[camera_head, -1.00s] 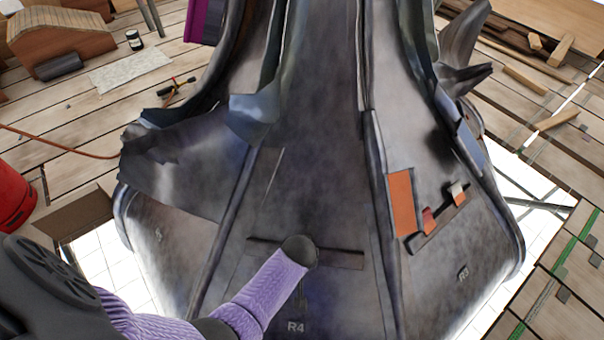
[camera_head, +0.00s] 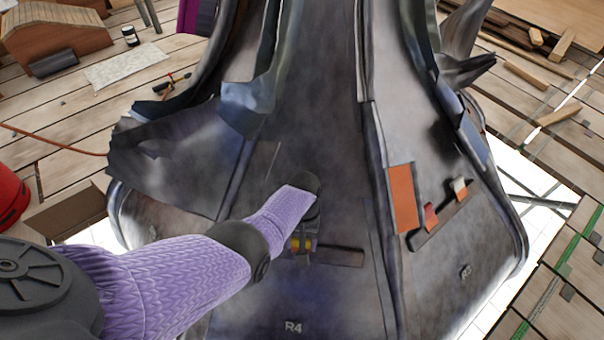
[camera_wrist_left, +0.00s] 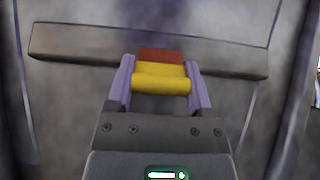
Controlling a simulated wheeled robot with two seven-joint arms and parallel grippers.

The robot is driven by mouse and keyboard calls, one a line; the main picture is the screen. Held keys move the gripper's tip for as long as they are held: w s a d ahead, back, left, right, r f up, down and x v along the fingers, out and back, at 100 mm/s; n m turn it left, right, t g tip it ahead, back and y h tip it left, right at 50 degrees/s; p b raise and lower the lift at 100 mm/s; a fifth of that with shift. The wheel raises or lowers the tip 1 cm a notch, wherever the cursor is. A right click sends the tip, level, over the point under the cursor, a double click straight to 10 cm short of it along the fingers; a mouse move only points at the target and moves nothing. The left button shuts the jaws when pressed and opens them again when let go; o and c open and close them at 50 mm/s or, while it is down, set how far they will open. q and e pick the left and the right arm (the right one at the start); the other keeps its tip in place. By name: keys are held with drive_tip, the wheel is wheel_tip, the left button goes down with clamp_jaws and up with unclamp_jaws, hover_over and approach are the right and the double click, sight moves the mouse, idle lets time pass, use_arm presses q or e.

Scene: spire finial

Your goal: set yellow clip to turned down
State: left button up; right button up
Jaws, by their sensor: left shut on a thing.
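The yellow clip (camera_wrist_left: 160,82) is between the two purple fingers of my left gripper (camera_wrist_left: 161,88) in the left wrist view. It has a rounded yellow part with a red-brown part behind it, at a dark bar (camera_wrist_left: 75,45) on the spire panel. My left gripper is shut on the clip. In the head view the clip (camera_head: 306,245) is a small yellow and red patch beside the bar (camera_head: 340,257), partly hidden by my left gripper (camera_head: 301,241). Whether the clip is turned up or down I cannot tell. My right gripper is not in view.
The dark metal spire (camera_head: 320,110) fills the middle. The panel below my left gripper, marked R4, is clear. Planks and timber lie around.

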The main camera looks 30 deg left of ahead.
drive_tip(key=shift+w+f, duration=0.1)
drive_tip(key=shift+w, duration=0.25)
use_arm(q)
drive_tip(key=o, duration=1.3)
drive_tip(key=shift+c, duration=0.2)
drive_tip(key=shift+w+r, duration=0.1)
drive_tip(key=shift+p+v, duration=0.85)
drive_tip(key=shift+v, duration=0.4)
drive_tip(key=p+v, duration=0.4)
drive_tip(key=v, duration=0.3)
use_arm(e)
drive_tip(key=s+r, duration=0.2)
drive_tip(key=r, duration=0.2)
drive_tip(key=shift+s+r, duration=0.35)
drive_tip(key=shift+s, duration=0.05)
use_arm(q)
drive_tip(key=shift+a, duration=0.1)
